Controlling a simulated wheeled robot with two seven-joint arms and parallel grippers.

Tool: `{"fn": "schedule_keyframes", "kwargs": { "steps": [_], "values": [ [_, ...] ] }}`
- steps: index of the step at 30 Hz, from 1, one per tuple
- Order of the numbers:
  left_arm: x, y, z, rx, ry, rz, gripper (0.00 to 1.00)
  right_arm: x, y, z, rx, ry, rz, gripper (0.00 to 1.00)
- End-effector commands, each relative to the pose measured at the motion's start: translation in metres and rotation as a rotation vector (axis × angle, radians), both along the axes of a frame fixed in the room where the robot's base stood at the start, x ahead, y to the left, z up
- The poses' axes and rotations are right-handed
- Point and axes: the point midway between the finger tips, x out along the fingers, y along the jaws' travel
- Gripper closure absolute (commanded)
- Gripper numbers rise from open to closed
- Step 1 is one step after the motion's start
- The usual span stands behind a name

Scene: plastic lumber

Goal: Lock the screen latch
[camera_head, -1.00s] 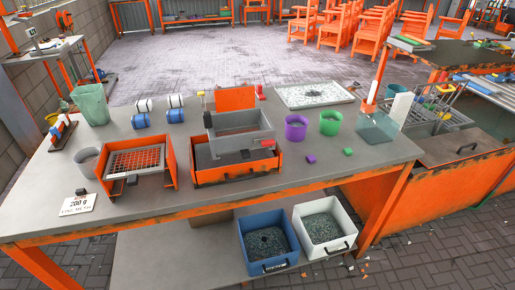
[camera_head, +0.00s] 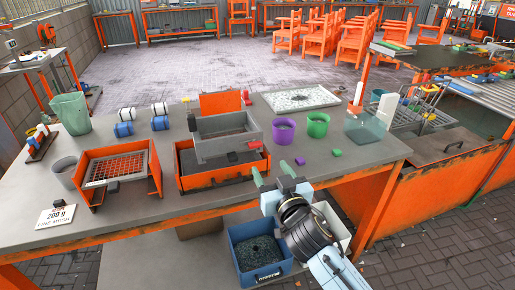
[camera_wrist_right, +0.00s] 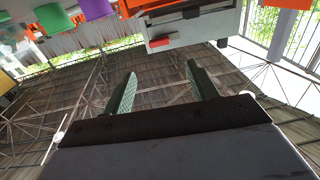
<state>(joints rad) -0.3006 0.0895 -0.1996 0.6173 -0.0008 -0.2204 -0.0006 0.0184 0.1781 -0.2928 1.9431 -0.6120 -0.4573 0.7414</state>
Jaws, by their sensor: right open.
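A grey screen box (camera_head: 222,147) sits in an orange-framed tray (camera_head: 222,177) on the table. A small red latch piece (camera_head: 254,144) is on the box's front right, beside a dark block (camera_head: 232,157). The red latch piece also shows at the top of the right wrist view (camera_wrist_right: 160,43), on the grey box wall (camera_wrist_right: 190,27). My right gripper (camera_head: 272,176) is open and empty, its green fingers apart, in front of the tray near the table's front edge. It does not touch the latch. My left gripper is out of view.
An orange-sided mesh sieve (camera_head: 117,168) stands left. A blue bin (camera_head: 258,251) is below the table.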

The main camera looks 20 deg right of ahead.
Motion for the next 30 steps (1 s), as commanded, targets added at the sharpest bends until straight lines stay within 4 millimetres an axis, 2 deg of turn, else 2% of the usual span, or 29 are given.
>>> {"fn": "schedule_keyframes", "kwargs": {
  "steps": [9, 15, 21, 30],
  "values": [
    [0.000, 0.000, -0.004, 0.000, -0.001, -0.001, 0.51, 0.063, 0.002, 0.001, -0.003, -0.001, -0.001, 0.42],
    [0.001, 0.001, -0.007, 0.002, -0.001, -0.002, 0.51, 0.094, 0.003, 0.000, -0.002, 0.000, 0.000, 0.42],
    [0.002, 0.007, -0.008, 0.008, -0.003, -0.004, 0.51, 0.109, 0.004, -0.001, 0.000, 0.001, 0.000, 0.42],
    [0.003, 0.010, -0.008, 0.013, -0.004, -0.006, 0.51, 0.112, 0.004, -0.001, 0.000, 0.002, 0.001, 0.42]
  ]
}}
